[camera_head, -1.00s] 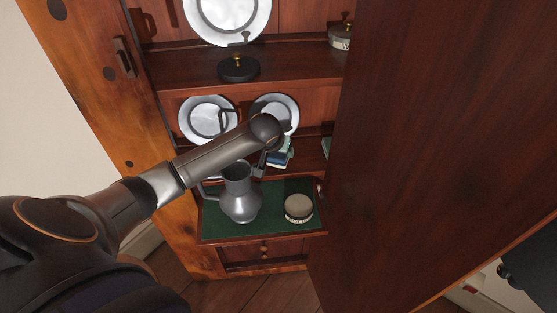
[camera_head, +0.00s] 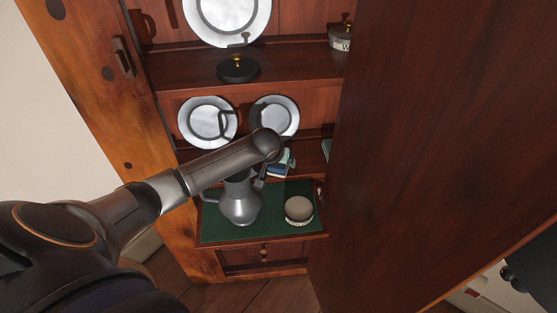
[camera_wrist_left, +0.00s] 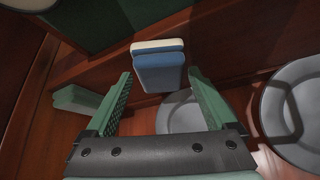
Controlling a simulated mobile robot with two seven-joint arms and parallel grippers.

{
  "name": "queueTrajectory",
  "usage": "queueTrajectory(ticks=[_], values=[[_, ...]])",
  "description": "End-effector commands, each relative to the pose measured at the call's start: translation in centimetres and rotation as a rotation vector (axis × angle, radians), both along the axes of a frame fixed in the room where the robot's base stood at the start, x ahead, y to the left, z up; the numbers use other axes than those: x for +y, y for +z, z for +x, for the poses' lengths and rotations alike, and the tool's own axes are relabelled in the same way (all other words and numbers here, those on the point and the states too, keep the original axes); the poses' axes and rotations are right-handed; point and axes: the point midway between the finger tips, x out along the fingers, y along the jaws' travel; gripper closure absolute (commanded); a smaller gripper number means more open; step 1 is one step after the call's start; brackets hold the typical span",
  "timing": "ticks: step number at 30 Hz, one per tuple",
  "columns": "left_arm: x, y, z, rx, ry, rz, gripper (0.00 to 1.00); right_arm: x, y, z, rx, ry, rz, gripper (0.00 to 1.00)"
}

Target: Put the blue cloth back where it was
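The blue cloth (camera_wrist_left: 159,72) is a small folded block with a cream edge. In the head view the cloth (camera_head: 277,171) shows small below the end of my left arm, above the back of the green-lined board. The arm hides most of my left gripper (camera_head: 272,166) there. My right gripper is not in view.
A pewter jug (camera_head: 240,205) and a round tin (camera_head: 298,209) stand on the green-lined board (camera_head: 275,226). Plates (camera_head: 207,121) lean behind. A pale green block (camera_wrist_left: 77,100) lies on the shelf at one side. A large wooden door (camera_head: 430,130) fills the right.

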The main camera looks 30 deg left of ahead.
Motion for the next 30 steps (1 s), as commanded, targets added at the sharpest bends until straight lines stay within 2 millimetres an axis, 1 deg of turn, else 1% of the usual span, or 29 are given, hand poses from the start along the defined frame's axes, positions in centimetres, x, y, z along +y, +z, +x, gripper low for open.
queueTrajectory(ticks=[1, 2, 3, 9, 14, 17, 24, 30], values=[[0.0, 0.0, 0.0, 0.000, 0.000, 0.000, 0.04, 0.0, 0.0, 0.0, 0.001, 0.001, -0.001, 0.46], [0.0, 0.0, 0.0, 0.000, 0.000, 0.000, 0.01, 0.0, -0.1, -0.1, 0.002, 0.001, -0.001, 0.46], [0.0, 0.0, 0.0, 0.000, 0.000, 0.000, 0.00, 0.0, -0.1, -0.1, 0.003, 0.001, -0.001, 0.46], [0.0, 0.1, 0.0, 0.000, 0.000, 0.000, 0.00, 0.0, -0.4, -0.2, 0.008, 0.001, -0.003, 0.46], [-0.1, 1.0, -0.4, 0.000, -0.001, 0.000, 0.00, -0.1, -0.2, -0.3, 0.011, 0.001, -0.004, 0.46], [-0.4, 2.3, -1.1, -0.001, -0.002, 0.001, 0.00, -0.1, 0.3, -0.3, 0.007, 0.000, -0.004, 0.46], [-1.2, 6.3, -3.4, -0.002, -0.003, 0.000, 0.00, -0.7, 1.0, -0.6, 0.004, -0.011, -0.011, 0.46], [-1.8, 9.1, -5.1, -0.001, -0.001, 0.000, 0.00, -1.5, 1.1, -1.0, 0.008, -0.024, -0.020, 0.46]])
